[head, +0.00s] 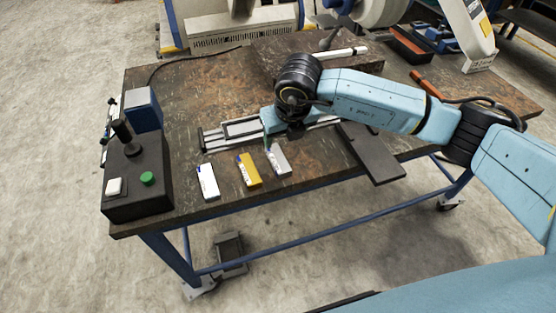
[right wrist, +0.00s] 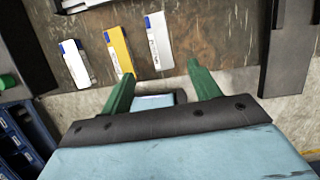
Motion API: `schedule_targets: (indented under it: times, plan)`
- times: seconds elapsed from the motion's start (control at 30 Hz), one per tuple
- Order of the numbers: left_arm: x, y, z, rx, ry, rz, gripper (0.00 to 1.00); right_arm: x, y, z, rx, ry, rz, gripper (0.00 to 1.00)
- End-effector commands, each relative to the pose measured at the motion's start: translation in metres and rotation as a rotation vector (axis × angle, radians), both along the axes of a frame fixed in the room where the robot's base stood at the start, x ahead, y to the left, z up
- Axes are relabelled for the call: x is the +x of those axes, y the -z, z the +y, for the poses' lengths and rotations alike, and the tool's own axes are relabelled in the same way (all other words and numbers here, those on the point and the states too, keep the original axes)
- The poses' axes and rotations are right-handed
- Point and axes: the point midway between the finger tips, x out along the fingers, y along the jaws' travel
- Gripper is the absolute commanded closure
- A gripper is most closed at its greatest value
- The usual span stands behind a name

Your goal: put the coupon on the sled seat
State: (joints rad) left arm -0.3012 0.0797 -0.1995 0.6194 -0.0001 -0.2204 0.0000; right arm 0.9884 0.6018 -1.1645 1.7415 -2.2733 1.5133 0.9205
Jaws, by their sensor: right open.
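Three small flat coupons lie in a row near the table's front edge: a white one (head: 208,182), a yellow one (head: 249,170) and a light grey one (head: 278,159). They also show in the right wrist view, where the grey one (right wrist: 158,41) lies just beyond the fingertips, roughly between them. The sled (head: 242,128), a pale frame on a rail, lies behind the coupons, partly hidden by my right arm. My right gripper (right wrist: 159,72) has green fingers spread apart with nothing between them. In the head view the wrist covers most of it. My left gripper is not in view.
A black control box (head: 137,180) with a joystick and a green button stands at the table's left front corner, with a blue block (head: 143,109) behind it. A dark flat plate (head: 372,154) lies right of the coupons. A raised dark block (head: 330,50) stands at the back.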

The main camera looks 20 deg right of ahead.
Motion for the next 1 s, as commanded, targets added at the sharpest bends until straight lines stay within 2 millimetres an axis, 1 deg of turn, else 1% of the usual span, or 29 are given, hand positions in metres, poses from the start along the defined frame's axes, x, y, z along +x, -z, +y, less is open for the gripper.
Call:
schedule_targets:
  times: [0.03, 0.1, 0.2, 0.3, 0.57, 0.8, 0.9, 1.0]
  plan:
    - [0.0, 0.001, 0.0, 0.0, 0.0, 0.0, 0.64, 0.002, 0.011, 0.0, -0.001, 0.001, 0.004, 0.38]
    - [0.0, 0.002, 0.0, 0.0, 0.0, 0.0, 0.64, 0.006, 0.025, 0.001, 0.0, -0.001, 0.004, 0.38]
    - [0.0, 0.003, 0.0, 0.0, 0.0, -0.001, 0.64, 0.012, 0.044, 0.002, 0.001, -0.001, 0.005, 0.38]
    - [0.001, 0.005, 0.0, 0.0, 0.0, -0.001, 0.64, 0.016, 0.057, 0.003, 0.003, -0.003, 0.003, 0.38]
    - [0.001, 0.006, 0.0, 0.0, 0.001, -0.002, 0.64, 0.023, 0.075, 0.003, 0.004, -0.003, 0.003, 0.38]
    - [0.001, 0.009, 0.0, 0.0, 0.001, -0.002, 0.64, 0.034, 0.107, 0.003, 0.004, -0.005, 0.004, 0.38]
    - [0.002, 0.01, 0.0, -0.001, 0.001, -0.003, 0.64, 0.037, 0.115, 0.003, 0.005, -0.005, 0.003, 0.38]
    - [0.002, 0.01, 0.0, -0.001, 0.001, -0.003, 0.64, 0.038, 0.116, 0.002, 0.005, -0.005, 0.002, 0.38]
